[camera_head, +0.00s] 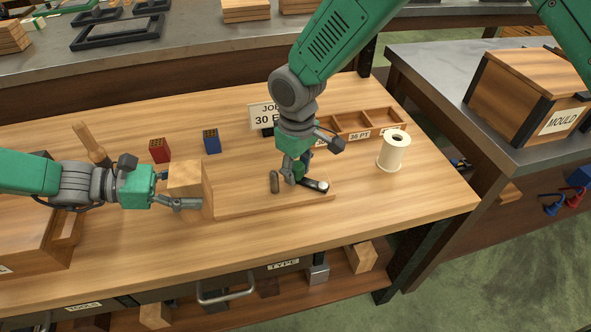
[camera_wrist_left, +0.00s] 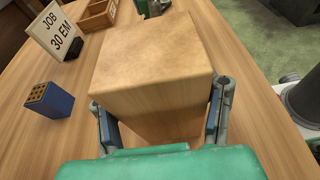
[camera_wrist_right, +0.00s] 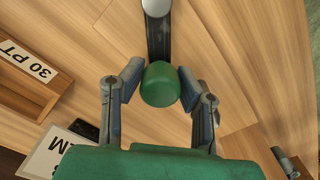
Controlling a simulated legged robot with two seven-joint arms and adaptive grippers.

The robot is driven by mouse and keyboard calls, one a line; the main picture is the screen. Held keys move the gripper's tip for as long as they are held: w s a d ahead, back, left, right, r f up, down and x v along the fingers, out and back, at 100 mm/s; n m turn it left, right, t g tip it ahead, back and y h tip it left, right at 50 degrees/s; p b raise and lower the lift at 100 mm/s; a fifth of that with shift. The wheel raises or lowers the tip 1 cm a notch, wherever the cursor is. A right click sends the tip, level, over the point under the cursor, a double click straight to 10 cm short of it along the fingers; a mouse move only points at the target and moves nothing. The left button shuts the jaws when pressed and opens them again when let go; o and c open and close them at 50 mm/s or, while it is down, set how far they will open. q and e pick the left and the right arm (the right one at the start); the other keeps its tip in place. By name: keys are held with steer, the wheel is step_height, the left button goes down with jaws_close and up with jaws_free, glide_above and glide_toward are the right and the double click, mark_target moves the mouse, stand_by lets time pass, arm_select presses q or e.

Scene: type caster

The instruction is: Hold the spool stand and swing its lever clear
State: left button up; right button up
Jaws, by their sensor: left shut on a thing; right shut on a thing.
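The spool stand (camera_head: 240,203) is a wooden base with an upright end block (camera_head: 186,175) at its left. My left gripper (camera_head: 190,192) is shut on this block, which fills the left wrist view (camera_wrist_left: 155,75) between both fingers. A black lever (camera_head: 313,184) lies low over the stand's right part, with a silver round pivot (camera_head: 323,186) at one end and a green knob (camera_head: 299,170) at the other. My right gripper (camera_head: 296,172) is shut on the knob, seen between its fingers in the right wrist view (camera_wrist_right: 160,84).
A white spool (camera_head: 394,150) stands apart at the right. A job sign (camera_head: 266,115) and a compartment tray (camera_head: 355,124) are behind the stand. Red (camera_head: 159,150) and blue (camera_head: 212,141) blocks stand behind the end block. The table front right is clear.

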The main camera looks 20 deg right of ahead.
steer(key=m, duration=0.2)
steer(key=w+d+m, duration=0.1)
steer(key=d+m, duration=0.1)
steer(key=m, duration=0.1)
steer(key=shift+w+d+m, duration=0.2)
steer(key=shift+w+m, duration=0.1)
steer(key=shift+w, duration=0.1)
steer(key=m, duration=0.1)
steer(key=d+m, duration=0.1)
steer(key=m, duration=0.1)
steer(key=shift+w+d, duration=0.2)
steer(key=shift+d, duration=0.1)
steer(key=shift+d+m, duration=0.35)
steer(key=shift+m, duration=0.4)
steer(key=shift+d+m, duration=0.3)
steer(key=shift+m, duration=0.45)
steer(key=o, duration=1.1)
steer(key=shift+r, duration=0.15)
step_height(320, 180, up, 12)
steer(key=shift+f, duration=0.15)
